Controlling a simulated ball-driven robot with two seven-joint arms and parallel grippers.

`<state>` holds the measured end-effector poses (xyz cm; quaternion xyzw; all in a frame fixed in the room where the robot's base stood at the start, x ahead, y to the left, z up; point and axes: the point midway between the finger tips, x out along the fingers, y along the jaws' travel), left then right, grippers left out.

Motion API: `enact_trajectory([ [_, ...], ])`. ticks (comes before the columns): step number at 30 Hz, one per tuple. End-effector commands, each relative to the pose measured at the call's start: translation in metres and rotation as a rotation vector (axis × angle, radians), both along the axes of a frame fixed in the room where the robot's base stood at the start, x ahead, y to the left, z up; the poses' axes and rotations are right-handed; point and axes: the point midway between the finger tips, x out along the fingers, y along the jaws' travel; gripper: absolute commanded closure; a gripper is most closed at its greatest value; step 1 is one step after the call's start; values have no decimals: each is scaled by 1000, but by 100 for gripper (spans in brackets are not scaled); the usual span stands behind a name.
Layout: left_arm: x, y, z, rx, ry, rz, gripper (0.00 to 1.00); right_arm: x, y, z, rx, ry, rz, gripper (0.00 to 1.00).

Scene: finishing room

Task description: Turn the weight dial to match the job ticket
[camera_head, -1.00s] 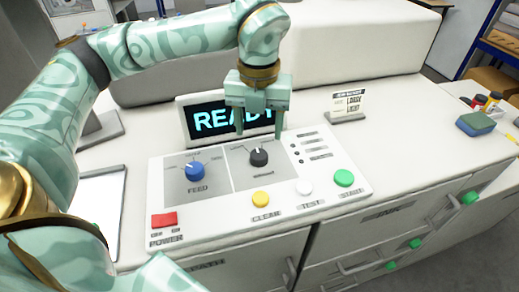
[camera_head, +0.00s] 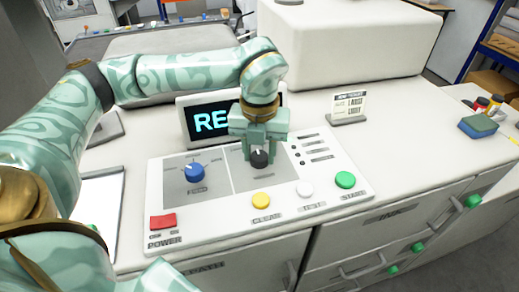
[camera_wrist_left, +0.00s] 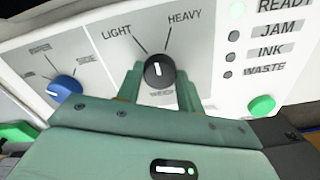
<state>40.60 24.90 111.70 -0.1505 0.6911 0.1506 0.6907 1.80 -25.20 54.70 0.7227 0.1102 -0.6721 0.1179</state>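The black weight dial (camera_head: 259,160) is on the panel's right section. In the left wrist view the dial (camera_wrist_left: 160,71) sits below the LIGHT and HEAVY marks, its white pointer aimed up between their lines. My left gripper (camera_head: 259,154) is down over it, one finger on each side; the wrist view shows both fingers (camera_wrist_left: 160,88) close against its sides, apparently gripping it. The label under the dial is partly hidden. The job ticket (camera_head: 348,105) stands behind the panel at right; its small print seems to read LARGE and LIGHT. My right gripper is out of view.
The blue feed dial (camera_head: 194,172) is left of the weight dial. A red power switch (camera_head: 163,221) and yellow (camera_head: 261,201), white (camera_head: 305,189) and green (camera_head: 345,180) buttons line the front. The display (camera_head: 208,121) behind is partly covered by my gripper.

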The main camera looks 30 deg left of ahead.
Motion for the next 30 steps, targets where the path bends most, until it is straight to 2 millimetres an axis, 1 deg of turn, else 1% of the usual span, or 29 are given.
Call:
enact_trajectory([
  [2,0,0,1,0,0,34,86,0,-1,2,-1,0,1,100],
  [9,0,0,2,0,-1,345,86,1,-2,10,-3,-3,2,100],
  [12,1,0,1,0,-2,429,86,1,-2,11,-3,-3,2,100],
  [21,1,0,1,-1,-3,455,86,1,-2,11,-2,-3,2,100],
  [22,1,0,1,0,-4,454,60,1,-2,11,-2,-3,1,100],
  [23,1,0,1,-1,-3,454,52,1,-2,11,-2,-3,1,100],
  [24,1,0,1,0,-2,454,41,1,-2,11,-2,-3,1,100],
  [30,1,0,1,0,-1,452,41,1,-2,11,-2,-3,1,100],
])
